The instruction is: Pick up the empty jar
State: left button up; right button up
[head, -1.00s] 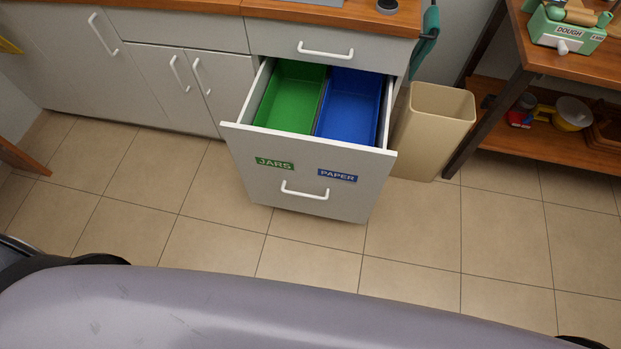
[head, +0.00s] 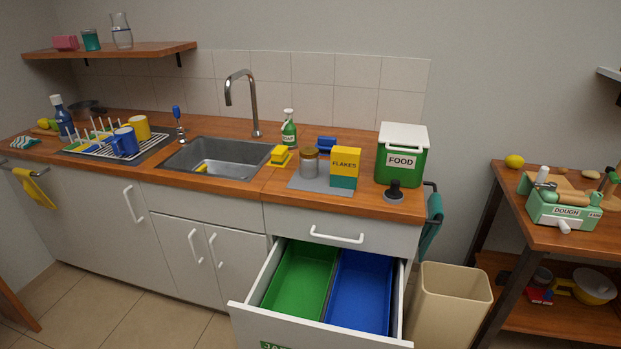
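A jar (head: 309,163) with a brownish lid stands upright on a grey mat (head: 338,188) on the counter, just left of a yellow and teal FLAKES box (head: 344,166). It looks clear or greyish; I cannot make out any contents. Below it, a drawer is pulled open and holds a green bin (head: 300,280) on the left and a blue bin (head: 360,289) on the right. Both bins look empty. A green label on the drawer front is partly cut off. Neither of my grippers is in view.
A sink (head: 222,158) with a tall faucet lies left of the mat. A green soap bottle (head: 289,130), yellow sponges (head: 280,155) and a green FOOD bin (head: 401,157) stand near the jar. A beige waste bin (head: 449,302) stands right of the open drawer (head: 250,304).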

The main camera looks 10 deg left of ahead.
aim_at(309, 158)
jog(key=i+j+z, duration=0.15)
jog(key=z, duration=0.2)
jog(key=i+j+z, duration=0.3)
jog(key=j+z, duration=0.15)
jog(key=z, duration=0.2)
